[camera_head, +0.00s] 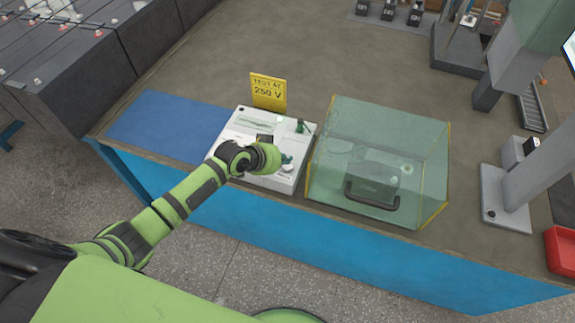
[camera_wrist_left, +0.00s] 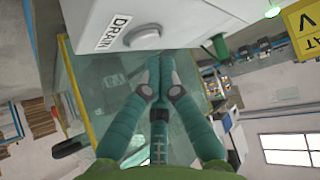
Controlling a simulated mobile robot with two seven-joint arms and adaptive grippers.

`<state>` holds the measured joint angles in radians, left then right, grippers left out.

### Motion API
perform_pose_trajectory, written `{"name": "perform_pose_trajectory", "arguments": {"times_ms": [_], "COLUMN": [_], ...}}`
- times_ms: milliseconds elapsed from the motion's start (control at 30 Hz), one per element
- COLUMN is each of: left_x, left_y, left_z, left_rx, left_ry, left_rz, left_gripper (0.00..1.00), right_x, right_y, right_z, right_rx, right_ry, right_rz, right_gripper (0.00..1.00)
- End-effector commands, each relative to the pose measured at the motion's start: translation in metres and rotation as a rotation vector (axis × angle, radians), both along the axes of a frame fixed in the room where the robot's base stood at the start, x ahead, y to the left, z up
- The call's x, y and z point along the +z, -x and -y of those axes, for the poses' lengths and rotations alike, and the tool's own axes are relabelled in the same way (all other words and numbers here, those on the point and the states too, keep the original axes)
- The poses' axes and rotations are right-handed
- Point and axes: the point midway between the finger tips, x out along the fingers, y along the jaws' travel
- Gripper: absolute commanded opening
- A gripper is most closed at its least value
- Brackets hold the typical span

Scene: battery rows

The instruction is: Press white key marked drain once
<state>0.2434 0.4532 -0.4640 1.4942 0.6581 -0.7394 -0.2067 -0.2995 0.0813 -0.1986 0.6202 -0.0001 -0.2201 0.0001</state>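The white key (camera_wrist_left: 143,36) is a round white button on the white panel of the tester (camera_head: 232,135). A label reading DRAIN (camera_wrist_left: 114,32) sits beside it in the left wrist view. My left gripper (camera_wrist_left: 160,62) has its two green fingers together, with nothing seen between them. Its tips show just below the key in the left wrist view; I cannot tell whether they touch the panel. In the head view the left gripper (camera_head: 287,158) is over the tester's right part and partly hides it. My right gripper is not in view.
A yellow sign reading TEST AT 250 V (camera_head: 268,92) stands behind the tester. A blue mat (camera_head: 165,125) lies to the left. The bench behind is mostly clear.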

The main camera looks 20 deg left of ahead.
Motion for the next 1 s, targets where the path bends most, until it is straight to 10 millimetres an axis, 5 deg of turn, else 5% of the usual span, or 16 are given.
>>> {"name": "perform_pose_trajectory", "arguments": {"times_ms": [1000], "left_x": [-0.0086], "left_y": [0.0000], "left_z": [-0.0003], "left_rx": [0.000], "left_ry": [0.000], "left_rz": [0.000], "left_gripper": [0.00], "right_x": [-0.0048], "right_y": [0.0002], "right_z": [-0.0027], "right_rx": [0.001], "right_ry": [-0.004], "right_rz": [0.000], "right_gripper": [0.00]}}
